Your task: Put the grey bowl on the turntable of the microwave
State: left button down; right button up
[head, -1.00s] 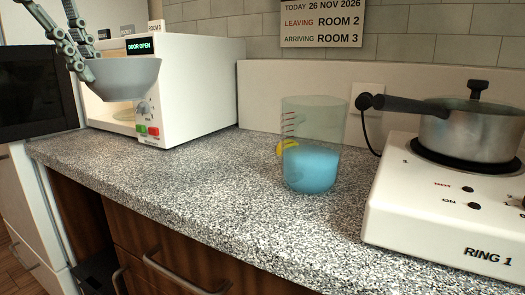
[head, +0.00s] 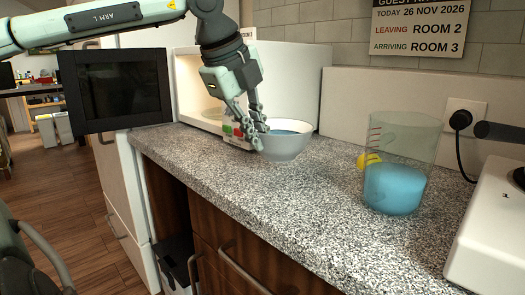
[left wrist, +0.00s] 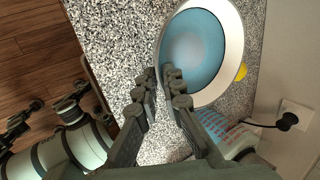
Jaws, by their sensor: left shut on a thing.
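The grey bowl (head: 286,147) has something pale blue inside. It is upright in front of the microwave's control panel, low over the worktop; I cannot tell whether it touches. My left gripper (head: 257,138) is shut on its left rim. In the left wrist view the bowl (left wrist: 236,50) lies just beyond the fingers (left wrist: 160,78). The white microwave (head: 300,75) stands behind with its door (head: 115,90) swung open to the left. My arm and gripper cover part of its opening, and the turntable is mostly hidden. Dark finger-like parts, seemingly my right gripper (left wrist: 55,110), show lower left in the wrist view.
A clear measuring jug (head: 396,185) with blue liquid stands to the right on the speckled worktop (head: 310,215), with a yellow object (head: 368,160) beside it. A white hob (head: 495,240) is at the right edge. Worktop between bowl and jug is clear.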

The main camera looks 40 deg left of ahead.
pick_arm(q)
jog(key=shift+w+d+f, duration=0.15)
jog(key=shift+w+f, duration=0.05)
jog(key=shift+w, duration=0.15)
jog(key=shift+f, duration=1.9)
jog(key=shift+f, duration=0.1)
